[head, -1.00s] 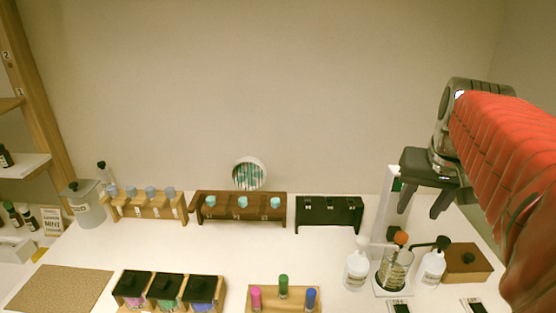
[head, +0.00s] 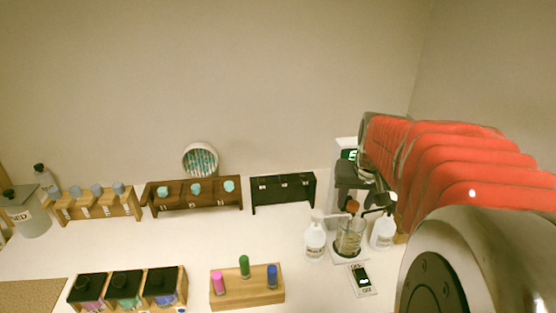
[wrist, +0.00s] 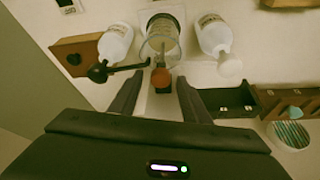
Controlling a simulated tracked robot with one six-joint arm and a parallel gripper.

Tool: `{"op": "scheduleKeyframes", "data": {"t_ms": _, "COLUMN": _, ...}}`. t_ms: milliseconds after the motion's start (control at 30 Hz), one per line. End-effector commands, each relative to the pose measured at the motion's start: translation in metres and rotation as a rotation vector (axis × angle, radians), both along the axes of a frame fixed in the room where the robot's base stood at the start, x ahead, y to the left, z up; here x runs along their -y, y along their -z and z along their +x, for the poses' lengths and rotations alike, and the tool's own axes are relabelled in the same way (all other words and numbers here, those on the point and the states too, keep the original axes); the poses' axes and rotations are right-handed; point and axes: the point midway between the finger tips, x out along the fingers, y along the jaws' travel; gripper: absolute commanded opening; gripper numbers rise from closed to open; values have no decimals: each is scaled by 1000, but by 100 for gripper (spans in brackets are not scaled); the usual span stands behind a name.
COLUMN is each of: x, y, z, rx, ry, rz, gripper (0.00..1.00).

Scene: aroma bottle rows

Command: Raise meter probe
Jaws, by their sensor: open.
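The meter probe shows an orange-red cap (head: 352,206) above a glass beaker (head: 350,240) in the head view. The cap (wrist: 161,77) and beaker (wrist: 162,40) also show in the wrist view, with the probe's lower part hard to make out through the glass. My gripper (head: 360,203) is at the beaker, its fingers partly hidden by my arm. In the wrist view my gripper (wrist: 160,84) is open, with the cap between the fingertips and a gap on each side. The meter's green display (head: 348,155) shows behind my arm.
White bottles stand left (head: 315,242) and right (head: 382,232) of the beaker. A black knob on a rod (wrist: 98,73) lies close by one finger. A black rack (head: 283,192) stands left; the table between is clear.

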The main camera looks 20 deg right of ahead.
Motion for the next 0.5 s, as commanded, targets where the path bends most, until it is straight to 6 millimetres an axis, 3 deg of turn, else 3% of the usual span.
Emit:
{"op": "scheduleKeyframes", "data": {"t_ms": 233, "x": 0, "y": 0, "z": 0, "rx": 0, "ry": 0, "rz": 0, "gripper": 43}}
{"op": "scheduleKeyframes", "data": {"t_ms": 500, "x": 0, "y": 0, "z": 0, "rx": 0, "ry": -1, "rz": 0, "gripper": 24}}
